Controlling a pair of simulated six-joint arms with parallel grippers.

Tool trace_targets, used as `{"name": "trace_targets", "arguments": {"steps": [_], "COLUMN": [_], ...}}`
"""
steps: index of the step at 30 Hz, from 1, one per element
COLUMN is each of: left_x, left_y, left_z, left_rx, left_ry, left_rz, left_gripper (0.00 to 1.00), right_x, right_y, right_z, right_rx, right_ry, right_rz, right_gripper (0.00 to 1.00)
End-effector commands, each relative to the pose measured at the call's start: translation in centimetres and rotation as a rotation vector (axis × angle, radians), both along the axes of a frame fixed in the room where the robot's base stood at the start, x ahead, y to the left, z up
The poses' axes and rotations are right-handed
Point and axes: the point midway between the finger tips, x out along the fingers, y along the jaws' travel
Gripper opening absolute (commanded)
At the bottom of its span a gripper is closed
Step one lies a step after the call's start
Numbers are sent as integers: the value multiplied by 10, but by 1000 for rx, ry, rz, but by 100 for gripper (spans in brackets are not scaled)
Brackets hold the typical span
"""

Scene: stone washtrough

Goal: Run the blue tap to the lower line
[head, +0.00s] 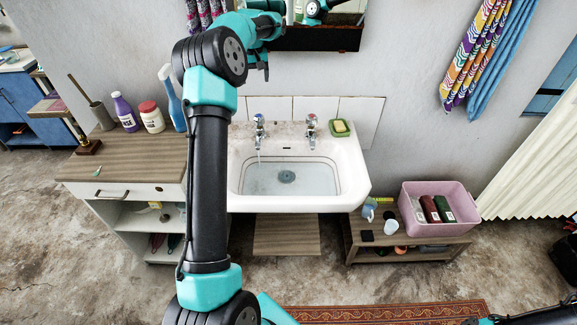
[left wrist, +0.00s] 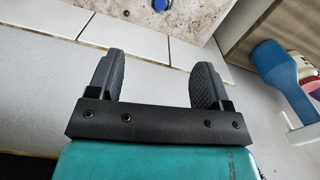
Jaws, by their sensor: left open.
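The white sink (head: 357,183) stands against the wall with two chrome taps on its back ledge. The blue tap (head: 259,121) is the left one, and its blue top also shows at the upper edge of the left wrist view (left wrist: 163,4). A thin stream seems to fall from its spout into the basin. Dark lines run around the basin's inner wall; the water level is hard to tell. My left gripper (head: 264,68) is above and behind the blue tap, apart from it. In the left wrist view its fingers (left wrist: 156,82) are open and empty. My right gripper is not visible.
The other tap (head: 311,121) has a reddish top. A blue bottle (head: 171,97) stands left on the wooden cabinet (head: 125,157). A mirror (head: 318,38) hangs above the sink. A pink bin (head: 407,202) stands right.

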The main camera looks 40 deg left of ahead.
Motion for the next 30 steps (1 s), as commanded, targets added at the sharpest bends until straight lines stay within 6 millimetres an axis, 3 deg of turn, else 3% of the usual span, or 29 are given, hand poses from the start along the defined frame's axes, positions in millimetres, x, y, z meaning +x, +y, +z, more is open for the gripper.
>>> {"name": "trace_targets", "arguments": {"steps": [8,14,30], "left_x": [0,0,-1], "left_y": [0,0,-1], "left_z": [0,-13,-101], "left_rx": [0,0,-1], "left_ry": [0,1,3], "left_rz": [0,0,0], "left_gripper": [72,72,72], "right_x": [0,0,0], "right_y": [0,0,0], "right_z": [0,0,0], "right_rx": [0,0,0], "right_ry": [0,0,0], "right_rz": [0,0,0], "right_gripper": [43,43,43]}}
